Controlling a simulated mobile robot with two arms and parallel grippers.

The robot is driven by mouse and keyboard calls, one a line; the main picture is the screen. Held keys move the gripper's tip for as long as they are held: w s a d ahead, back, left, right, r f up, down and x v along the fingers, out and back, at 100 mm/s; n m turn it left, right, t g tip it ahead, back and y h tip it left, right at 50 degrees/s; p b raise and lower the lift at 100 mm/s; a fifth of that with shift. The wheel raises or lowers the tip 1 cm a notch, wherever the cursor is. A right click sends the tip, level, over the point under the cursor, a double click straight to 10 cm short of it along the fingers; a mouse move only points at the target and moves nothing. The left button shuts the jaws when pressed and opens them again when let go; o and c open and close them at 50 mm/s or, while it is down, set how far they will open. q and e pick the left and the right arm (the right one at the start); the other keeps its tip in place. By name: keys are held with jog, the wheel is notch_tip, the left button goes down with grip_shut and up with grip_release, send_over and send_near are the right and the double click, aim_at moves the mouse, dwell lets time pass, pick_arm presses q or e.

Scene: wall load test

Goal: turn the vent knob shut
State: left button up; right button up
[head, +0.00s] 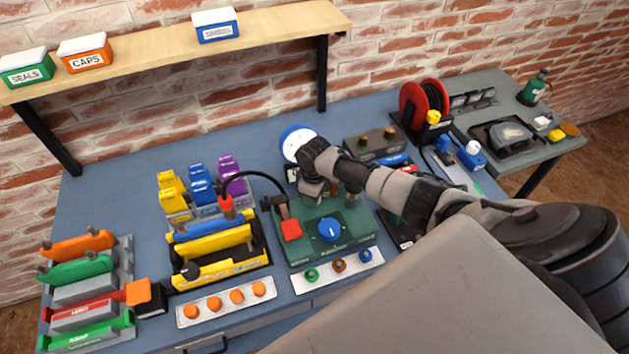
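A blue round knob (330,229) with a white pointer mark sits on top of a green block (301,251); I take it to be the vent knob. Its small label is too small to read. My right arm reaches in from the right, and its gripper (318,192) points down over the back of the green block, behind the blue knob and apart from it in the picture. Its fingers are small and dark, so their opening is unclear. A red square cap (291,230) sits left of the knob. My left gripper is not in view.
A round gauge (296,142) stands behind the block, partly hidden by my wrist. A black hose (262,175) arches left to a red fitting (227,206). A strip with three coloured knobs (339,267) lies in front. A yellow-and-blue rack (218,270) stands left.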

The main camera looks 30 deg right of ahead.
jog(key=shift+m, duration=0.3)
jog(key=o, duration=0.9)
jog(key=shift+r, duration=0.1)
notch_tip(320, 180, up, 11)
jog(key=shift+f+b, duration=0.15)
jog(key=shift+b, duration=0.4)
